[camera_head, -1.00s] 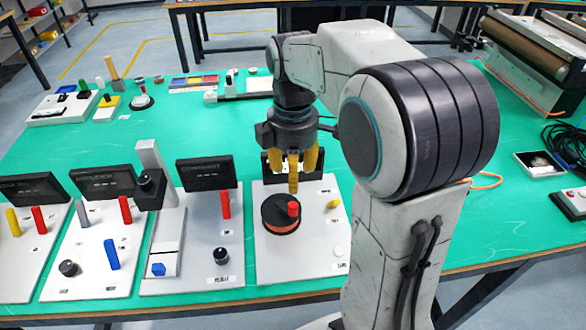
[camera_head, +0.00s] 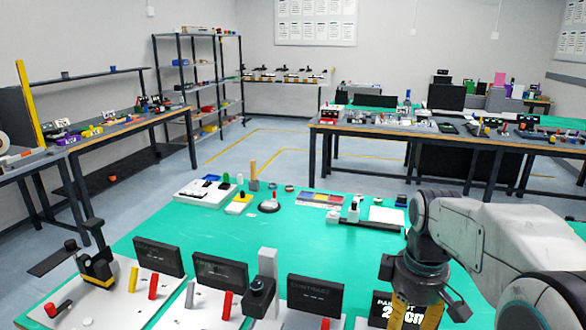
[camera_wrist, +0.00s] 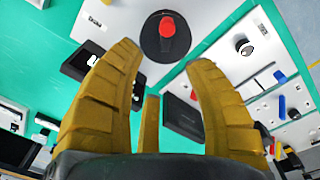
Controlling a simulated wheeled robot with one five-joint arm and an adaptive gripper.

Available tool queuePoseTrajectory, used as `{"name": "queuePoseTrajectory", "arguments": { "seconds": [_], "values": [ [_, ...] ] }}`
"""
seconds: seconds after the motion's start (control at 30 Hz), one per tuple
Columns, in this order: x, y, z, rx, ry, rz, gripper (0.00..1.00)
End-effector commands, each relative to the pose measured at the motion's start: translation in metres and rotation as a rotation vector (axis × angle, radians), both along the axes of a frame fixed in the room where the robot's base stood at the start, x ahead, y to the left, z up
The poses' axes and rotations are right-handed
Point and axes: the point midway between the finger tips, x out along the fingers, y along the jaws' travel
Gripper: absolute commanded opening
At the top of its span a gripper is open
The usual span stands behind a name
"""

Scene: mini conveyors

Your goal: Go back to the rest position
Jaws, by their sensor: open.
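My gripper (camera_head: 412,308) is in the lower right of the head view, pointing down in front of a dark display reading partly "2" and "cm" (camera_head: 385,300). Its yellow fingers are spread and hold nothing. In the wrist view my gripper (camera_wrist: 163,55) is open, with a third finger between the two outer ones. Beyond the fingertips there, a black round dial (camera_wrist: 150,44) with a red knob (camera_wrist: 168,27) sits on a white panel (camera_wrist: 118,20). The dial is apart from the fingers. In the head view the dial is out of frame.
White panels with dark displays (camera_head: 315,295) and red levers (camera_head: 226,308) line the bench's near edge. The green bench top (camera_head: 210,240) is clear in its middle. Small items, including a colour chart (camera_head: 320,199), stand along its far edge. Other benches stand behind.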

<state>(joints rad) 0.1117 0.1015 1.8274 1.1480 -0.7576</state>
Motion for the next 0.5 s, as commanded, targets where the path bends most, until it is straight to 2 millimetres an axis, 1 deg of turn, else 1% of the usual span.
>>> {"name": "queuePoseTrajectory", "arguments": {
  "seconds": [0.03, 0.17, 0.27, 0.37, 0.4, 0.5],
  "values": [
    [-0.002, 0.0, -0.007, 0.006, 0.003, -0.092, 0.47],
    [-0.014, 0.002, -0.028, 0.02, 0.023, -0.326, 0.47],
    [-0.032, 0.004, -0.04, 0.027, 0.032, -0.49, 0.47],
    [-0.058, 0.008, -0.044, 0.035, 0.023, -0.639, 0.47],
    [-0.07, 0.01, -0.043, 0.039, 0.017, -0.683, 0.47],
    [-0.101, 0.017, -0.036, 0.05, -0.009, -0.73, 0.47]
  ]
}}
